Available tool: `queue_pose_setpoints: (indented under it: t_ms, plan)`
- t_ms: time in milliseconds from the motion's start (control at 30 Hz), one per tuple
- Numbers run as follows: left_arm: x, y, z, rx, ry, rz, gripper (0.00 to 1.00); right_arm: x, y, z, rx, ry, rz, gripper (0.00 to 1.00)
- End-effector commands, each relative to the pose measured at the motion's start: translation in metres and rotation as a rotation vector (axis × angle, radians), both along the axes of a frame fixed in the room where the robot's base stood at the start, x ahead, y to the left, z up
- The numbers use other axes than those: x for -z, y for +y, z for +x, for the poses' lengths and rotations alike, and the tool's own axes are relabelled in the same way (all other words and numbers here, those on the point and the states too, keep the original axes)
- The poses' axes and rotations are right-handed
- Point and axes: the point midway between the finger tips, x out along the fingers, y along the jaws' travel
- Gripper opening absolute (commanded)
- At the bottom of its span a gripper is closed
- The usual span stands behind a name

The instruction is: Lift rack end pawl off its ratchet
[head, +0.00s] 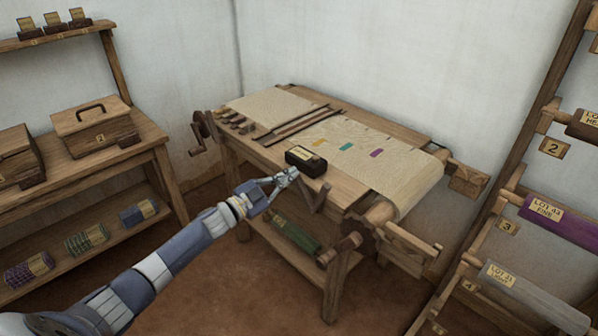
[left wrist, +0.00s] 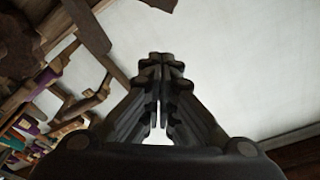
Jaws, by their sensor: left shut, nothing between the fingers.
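The loom (head: 345,190) stands against the back wall with pale cloth stretched over it. My left gripper (head: 291,173) is shut and empty, at the loom's front edge just left of the lever. In the left wrist view its fingers (left wrist: 160,62) meet, with a brown wooden piece (left wrist: 86,25) at upper left, apart from them. My right gripper is out of view.
A dark labelled box (head: 306,161) sits on the loom's front edge, very close to my left gripper. A rack with labelled rolls (head: 540,215) stands at right, a bench (head: 75,185) at left.

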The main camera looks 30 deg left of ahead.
Motion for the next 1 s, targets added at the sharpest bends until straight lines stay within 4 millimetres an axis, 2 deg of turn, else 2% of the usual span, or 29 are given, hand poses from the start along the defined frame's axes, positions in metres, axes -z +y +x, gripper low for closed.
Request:
queue_pose_setpoints:
  t_ms: [100,367,1000]
  plan:
    - [0.005,0.008,-0.019,0.001,0.003,0.002,0.0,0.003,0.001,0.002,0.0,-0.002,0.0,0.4]
    - [0.006,0.02,-0.042,0.001,0.0,0.001,0.0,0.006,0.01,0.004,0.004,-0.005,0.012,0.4]
    - [0.005,0.021,-0.046,0.001,-0.002,-0.001,0.0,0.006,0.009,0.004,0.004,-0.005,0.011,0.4]
